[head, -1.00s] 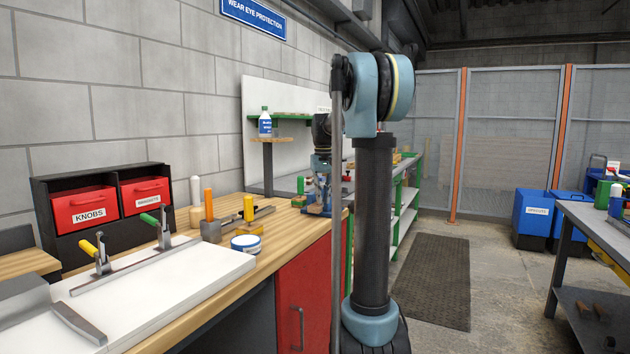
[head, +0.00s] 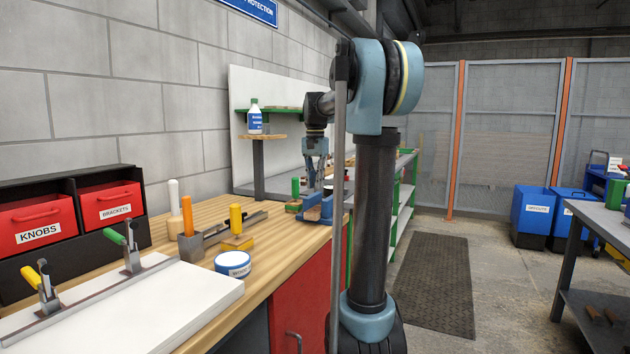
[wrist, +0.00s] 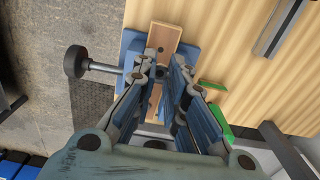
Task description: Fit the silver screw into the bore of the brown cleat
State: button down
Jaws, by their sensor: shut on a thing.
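The brown cleat (wrist: 163,38) shows in the wrist view as a wooden strip lying in a blue vise (wrist: 131,45) on the bench. A dark spot on its face near the fingertips may be the bore. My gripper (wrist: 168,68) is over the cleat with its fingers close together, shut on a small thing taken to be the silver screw. The fingers hide most of it, and I cannot tell whether it touches the cleat. In the head view, my gripper (head: 315,182) points down just above the blue vise (head: 318,212).
The vise's handle has a dark knob (wrist: 76,62) sticking out. A green-topped thing (head: 295,188) stands left of the vise.

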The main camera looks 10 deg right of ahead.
jog(key=shift+w+a+r, duration=0.1)
jog(key=shift+w+a, duration=0.1)
jog(key=shift+a, duration=0.05)
jog(key=shift+d, duration=0.15)
jog(key=shift+d+f, duration=0.1)
jog(key=shift+f, duration=2.8)
jog(key=shift+f, duration=0.6)
jog(key=shift+r, duration=0.45)
jog(key=shift+f, duration=0.65)
dwell(1.3)
jog(key=shift+r, duration=0.2)
